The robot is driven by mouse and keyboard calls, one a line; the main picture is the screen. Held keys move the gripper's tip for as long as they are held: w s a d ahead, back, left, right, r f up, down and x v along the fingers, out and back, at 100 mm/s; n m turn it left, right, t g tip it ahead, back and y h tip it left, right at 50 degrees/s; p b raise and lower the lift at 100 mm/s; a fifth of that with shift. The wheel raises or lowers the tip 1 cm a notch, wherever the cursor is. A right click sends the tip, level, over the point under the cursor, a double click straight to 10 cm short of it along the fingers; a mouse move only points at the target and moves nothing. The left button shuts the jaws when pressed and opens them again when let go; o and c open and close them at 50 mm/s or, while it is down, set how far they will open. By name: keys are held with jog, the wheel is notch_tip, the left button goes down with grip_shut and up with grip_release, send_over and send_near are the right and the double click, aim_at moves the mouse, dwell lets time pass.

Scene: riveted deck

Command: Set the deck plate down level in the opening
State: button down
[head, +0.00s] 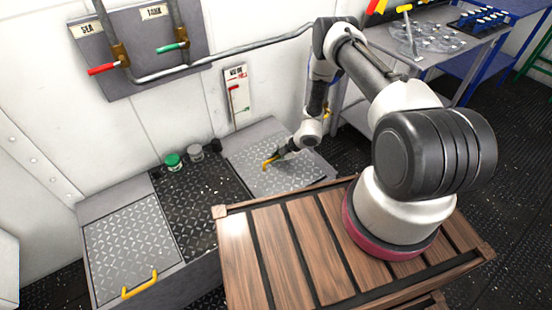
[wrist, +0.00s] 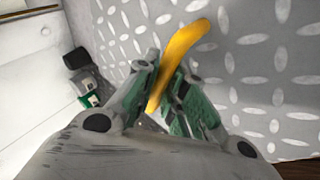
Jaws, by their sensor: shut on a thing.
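The grey diamond-tread deck plate (head: 285,180) is at the right end of the low grey platform. It also fills much of the wrist view (wrist: 240,75). Its yellow handle (head: 269,164) shows between my fingers in the wrist view (wrist: 185,50). My gripper (head: 279,154) is shut on this handle, above the plate's back part. The plate looks roughly level and close to the platform's rim (head: 248,132). I cannot tell whether it touches the rim or sits inside the opening, whose edges are mostly hidden.
A second tread plate (head: 130,245) with a yellow handle (head: 140,284) lies at the left. Between the plates is a dark speckled section (head: 205,205). A green-lidded jar (head: 173,162) and a grey jar (head: 195,152) stand behind it. A slatted wooden top (head: 285,250) is in front.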

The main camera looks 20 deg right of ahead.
jog(key=shift+f, duration=0.9)
dwell(0.3)
jog(key=c, duration=1.4)
grip_release()
jog(key=v, duration=1.2)
